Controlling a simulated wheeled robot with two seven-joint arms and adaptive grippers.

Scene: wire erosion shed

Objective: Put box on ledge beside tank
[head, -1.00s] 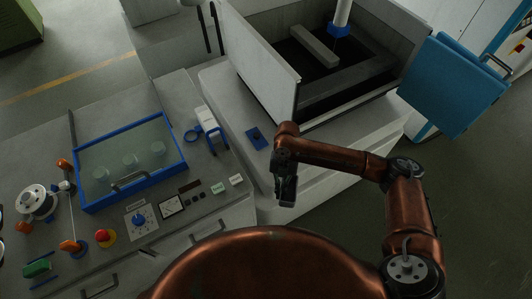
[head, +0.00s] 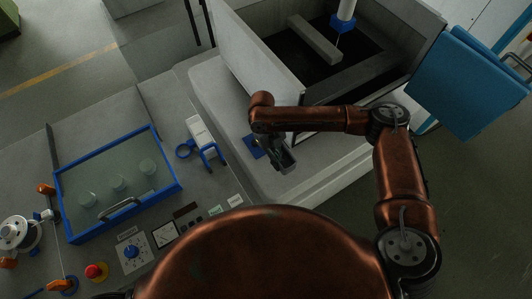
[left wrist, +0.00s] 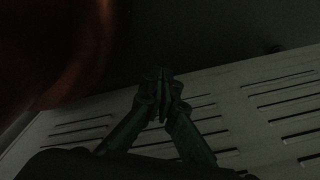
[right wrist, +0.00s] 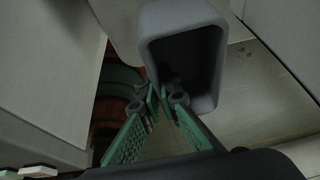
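The box (head: 286,160) is a small dark grey open-topped box. It shows large in the right wrist view (right wrist: 212,95), its opening towards the camera. My right gripper (head: 277,146) is shut on the box's near wall; its green fingers (right wrist: 165,97) meet there. The pale ledge (head: 222,98) runs beside the tank (head: 250,58). A blue square mark (head: 252,147) lies on the ledge, partly covered by my right gripper. The box appears over the ledge, right of the mark; I cannot tell whether it touches. My left gripper (left wrist: 163,95) looks shut and empty, outside the head view.
A blue panel (head: 468,80) stands at the tank's right. Left of the ledge is a grey bench with a blue-framed glass cover (head: 118,182), a white and blue clamp-like item (head: 203,140), and control knobs. The ledge around the blue mark is clear.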

